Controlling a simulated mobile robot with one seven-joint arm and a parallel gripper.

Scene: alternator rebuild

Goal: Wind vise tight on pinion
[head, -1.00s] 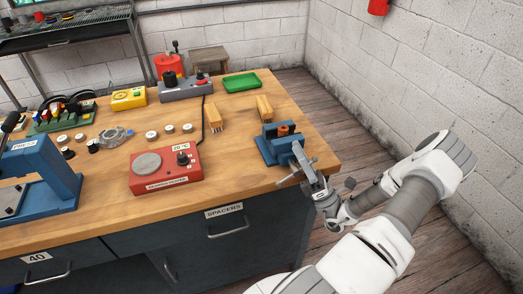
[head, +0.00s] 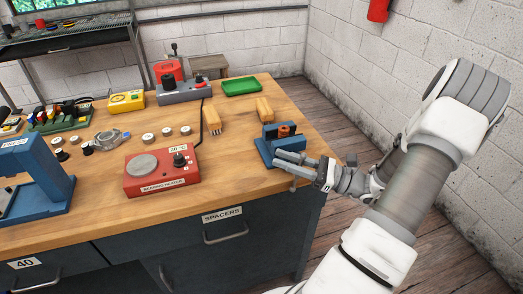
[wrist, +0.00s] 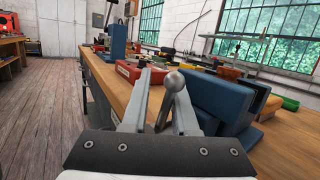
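The blue vise (head: 266,150) stands at the right front corner of the wooden bench; its blue body also shows in the wrist view (wrist: 222,100). A copper-brown part, apparently the pinion (head: 284,131), sits upright at its jaws; I cannot tell how tightly it is held. My gripper (head: 278,160) is at the vise's front side, its fingers pointing left and apart. In the wrist view the fingers (wrist: 161,82) stand either side of the ball-ended vise handle (wrist: 174,82), which is nearer the right finger. The screw is mostly hidden behind my fingers.
A red bearing heater (head: 150,172) lies left of the vise. Wooden brushes (head: 214,121) and a green tray (head: 241,86) are behind it. A blue press (head: 45,165) stands at the left. Open floor lies between the bench and the right wall.

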